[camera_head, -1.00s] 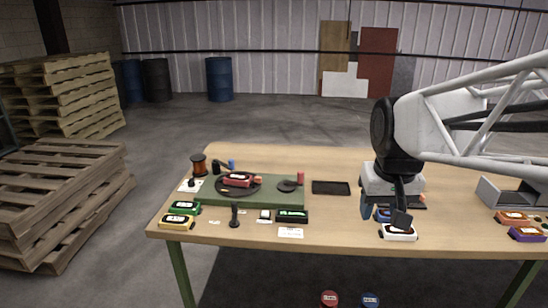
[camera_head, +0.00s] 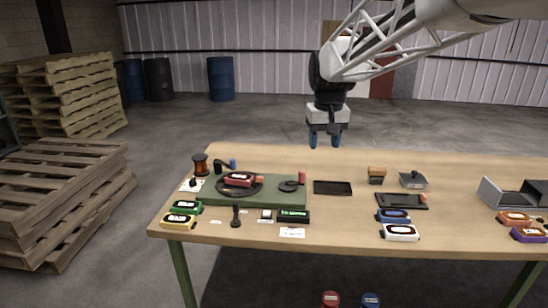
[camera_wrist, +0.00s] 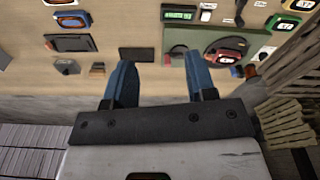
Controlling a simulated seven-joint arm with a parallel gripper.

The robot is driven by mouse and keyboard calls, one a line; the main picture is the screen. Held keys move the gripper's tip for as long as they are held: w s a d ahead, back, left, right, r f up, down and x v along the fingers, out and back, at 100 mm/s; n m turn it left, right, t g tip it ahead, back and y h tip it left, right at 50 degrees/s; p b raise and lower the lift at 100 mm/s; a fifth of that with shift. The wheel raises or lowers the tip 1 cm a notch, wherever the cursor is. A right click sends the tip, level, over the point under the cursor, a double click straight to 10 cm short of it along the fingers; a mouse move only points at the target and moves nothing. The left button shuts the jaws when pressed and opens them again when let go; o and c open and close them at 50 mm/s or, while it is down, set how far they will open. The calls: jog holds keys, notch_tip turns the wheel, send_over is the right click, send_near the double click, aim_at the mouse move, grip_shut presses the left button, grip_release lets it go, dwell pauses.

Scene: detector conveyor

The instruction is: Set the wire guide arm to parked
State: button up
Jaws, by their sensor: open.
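The green board (camera_head: 215,194) lies on the left half of the table; it also shows in the wrist view (camera_wrist: 207,60). On it, a red device sits on a dark round plate (camera_head: 239,182). To its right is a small dark disc-and-lever piece (camera_head: 288,186) with an upright red knob (camera_head: 302,178). A copper spool (camera_head: 199,165) stands at the back left, beside a small black arm with a blue end (camera_head: 231,164). I cannot tell which piece is the wire guide arm. My gripper (camera_head: 325,141) is open and empty, above the table's back edge, touching nothing.
A dark tray (camera_head: 332,188) lies right of the board. Green and yellow devices (camera_head: 184,207) sit front left; blue and white ones (camera_head: 399,232) sit front right. A grey bin (camera_head: 510,193) stands far right.

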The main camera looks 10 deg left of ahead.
jog(key=w+a+f, duration=0.1)
jog(key=w+a, duration=0.5)
jog(key=w, duration=0.3)
jog(key=n+g, duration=0.1)
jog(key=n, duration=0.2)
send_over(233, 160)
notch_tip(233, 160, down, 16)
jog(key=shift+w+d+f, duration=0.1)
jog(key=shift+d, duration=0.05)
jog(key=shift+w+a+f+n, duration=0.15)
jog(key=shift+a+f+n, duration=0.05)
jog(key=shift+a+n, duration=0.15)
jog(key=shift+f, duration=3.9)
